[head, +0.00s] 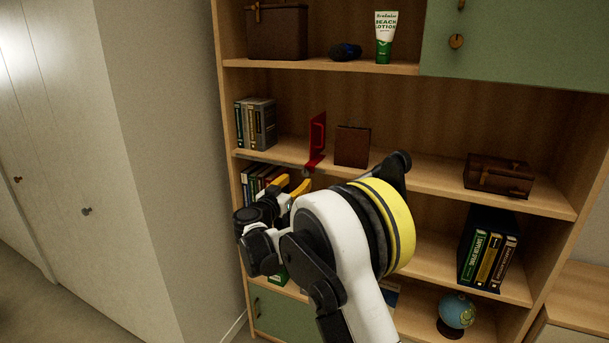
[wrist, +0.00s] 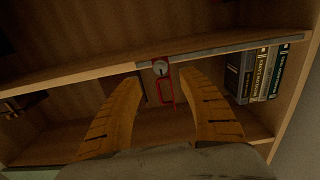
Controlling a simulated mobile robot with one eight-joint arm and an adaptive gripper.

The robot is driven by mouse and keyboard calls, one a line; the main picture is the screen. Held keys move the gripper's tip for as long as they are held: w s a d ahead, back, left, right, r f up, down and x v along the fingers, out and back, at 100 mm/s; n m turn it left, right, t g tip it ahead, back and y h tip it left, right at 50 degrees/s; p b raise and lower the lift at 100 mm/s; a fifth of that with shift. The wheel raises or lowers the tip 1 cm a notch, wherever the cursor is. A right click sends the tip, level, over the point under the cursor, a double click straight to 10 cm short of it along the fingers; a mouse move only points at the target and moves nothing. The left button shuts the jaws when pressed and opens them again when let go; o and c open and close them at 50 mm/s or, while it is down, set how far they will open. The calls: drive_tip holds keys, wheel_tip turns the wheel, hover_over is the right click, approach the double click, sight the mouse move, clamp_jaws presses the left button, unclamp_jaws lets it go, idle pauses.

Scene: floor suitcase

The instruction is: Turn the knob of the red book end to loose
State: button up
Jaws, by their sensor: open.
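The red book end (head: 317,138) stands upright on the middle shelf in the head view, between a row of books and a brown book. In the wrist view the red book end (wrist: 167,90) shows as a narrow red frame. Its round grey knob (wrist: 160,68) sits at the shelf's front edge, by a grey rail (wrist: 220,50). My gripper (head: 292,183) is open and empty, just below and in front of that shelf edge. In the wrist view my gripper's yellow fingers (wrist: 160,80) appear on either side of the knob, with no contact visible.
Books (head: 256,124) stand left of the book end, and the brown book (head: 352,146) is close on its right. A brown box (head: 498,176) sits farther right. More books (head: 262,180) stand on the shelf below, partly behind my arm. A grey wall (head: 165,120) is at left.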

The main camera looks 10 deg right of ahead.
sight(305, 173)
drive_tip(key=b+x, duration=0.1)
drive_tip(key=x, duration=0.6)
drive_tip(key=shift+w+d+b, duration=0.2)
drive_tip(key=shift+w+b, duration=0.1)
drive_tip(key=shift+b, duration=0.05)
clamp_jaws()
